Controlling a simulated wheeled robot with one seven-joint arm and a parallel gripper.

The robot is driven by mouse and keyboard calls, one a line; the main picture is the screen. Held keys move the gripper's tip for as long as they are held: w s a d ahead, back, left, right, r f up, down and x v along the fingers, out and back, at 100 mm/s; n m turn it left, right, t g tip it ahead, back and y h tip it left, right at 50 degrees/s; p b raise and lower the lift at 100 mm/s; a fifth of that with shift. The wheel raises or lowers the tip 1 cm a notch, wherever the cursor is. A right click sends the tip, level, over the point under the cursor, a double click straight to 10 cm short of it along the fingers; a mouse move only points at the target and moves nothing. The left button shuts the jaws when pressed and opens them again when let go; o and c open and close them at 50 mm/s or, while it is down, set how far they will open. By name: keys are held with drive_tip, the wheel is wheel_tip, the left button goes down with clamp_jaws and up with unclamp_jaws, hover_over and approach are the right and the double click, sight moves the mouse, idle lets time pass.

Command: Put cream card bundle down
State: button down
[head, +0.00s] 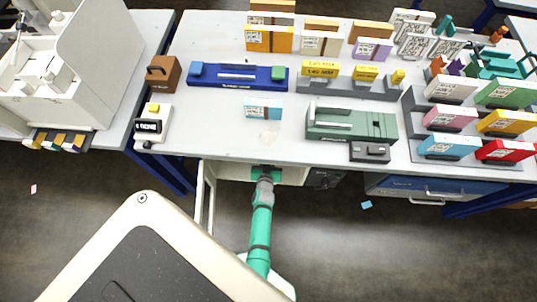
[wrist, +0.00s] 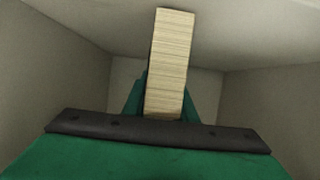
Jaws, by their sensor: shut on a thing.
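The cream card bundle (wrist: 171,60) stands out as a tall stack of thin sheet edges in the wrist view. My gripper (wrist: 164,104) is shut on it, with green fingers at both sides of its lower part. Pale plain walls (wrist: 45,75) close around the bundle and gripper on several sides, like the inside of a compartment. In the head view my gripper (head: 266,173) is at a pale opening under the table's front edge. The bundle is hidden there. I cannot tell whether the bundle touches any surface.
The white table (head: 210,120) above carries a blue tray (head: 238,84), a green machine (head: 335,125) and several labelled boxes at the right. A blue drawer unit (head: 400,186) is under the table to the right. A white plotter-like machine (head: 60,75) stands left.

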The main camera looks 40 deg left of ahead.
idle(0.3)
drive_tip(key=c, duration=1.4)
unclamp_jaws()
drive_tip(key=shift+f, duration=0.15)
drive_tip(key=shift+c, duration=0.2)
drive_tip(key=v, duration=1.2)
